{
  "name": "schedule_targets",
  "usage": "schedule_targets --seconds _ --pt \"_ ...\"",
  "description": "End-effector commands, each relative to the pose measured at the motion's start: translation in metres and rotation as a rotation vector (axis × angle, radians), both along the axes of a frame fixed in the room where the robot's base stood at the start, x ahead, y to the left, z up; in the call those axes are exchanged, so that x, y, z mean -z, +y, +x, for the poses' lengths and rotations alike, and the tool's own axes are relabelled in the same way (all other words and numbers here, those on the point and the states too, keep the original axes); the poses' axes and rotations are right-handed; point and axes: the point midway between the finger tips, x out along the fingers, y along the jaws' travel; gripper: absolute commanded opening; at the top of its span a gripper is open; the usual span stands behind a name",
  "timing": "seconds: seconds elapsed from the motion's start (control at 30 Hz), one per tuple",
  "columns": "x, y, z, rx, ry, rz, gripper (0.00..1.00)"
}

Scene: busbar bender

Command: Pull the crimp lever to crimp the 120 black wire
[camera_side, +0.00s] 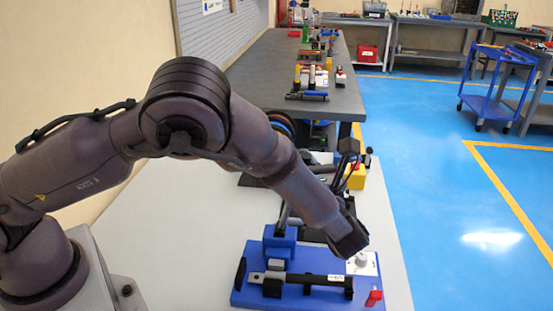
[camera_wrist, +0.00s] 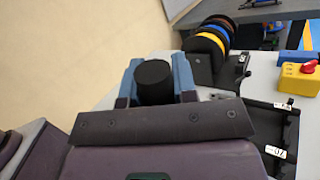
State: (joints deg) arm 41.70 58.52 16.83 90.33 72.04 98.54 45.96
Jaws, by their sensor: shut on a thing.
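In the wrist view, my gripper (camera_wrist: 153,84) has its two blue fingers on either side of a black cylindrical grip (camera_wrist: 153,78), which I take for the crimp lever's handle. It is shut on this grip. In the side view, my arm hides the fingers and much of the lever. The blue crimping fixture (camera_side: 240,297) lies on the bench under my wrist, with a blue upright block (camera_side: 278,247). A black wire (camera_side: 312,280) with a white label lies along the fixture; its number is too small to read.
A red knob (camera_side: 374,298) stands at the fixture's right corner. A yellow box (camera_wrist: 301,80) with a red button and several wire spools (camera_wrist: 212,42) stand beyond. Black labelled trays (camera_wrist: 265,125) lie at the right in the wrist view. The white bench (camera_side: 185,220) is bare at left.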

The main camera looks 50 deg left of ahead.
Motion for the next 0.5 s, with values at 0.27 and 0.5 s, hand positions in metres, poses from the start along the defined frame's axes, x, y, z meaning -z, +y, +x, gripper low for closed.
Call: schedule_targets --seconds 0.27,0.5 --pt "0.013 -0.030 0.027 0.006 0.172 0.177 0.00" --pt "0.025 -0.046 0.043 0.006 0.287 0.289 0.00"
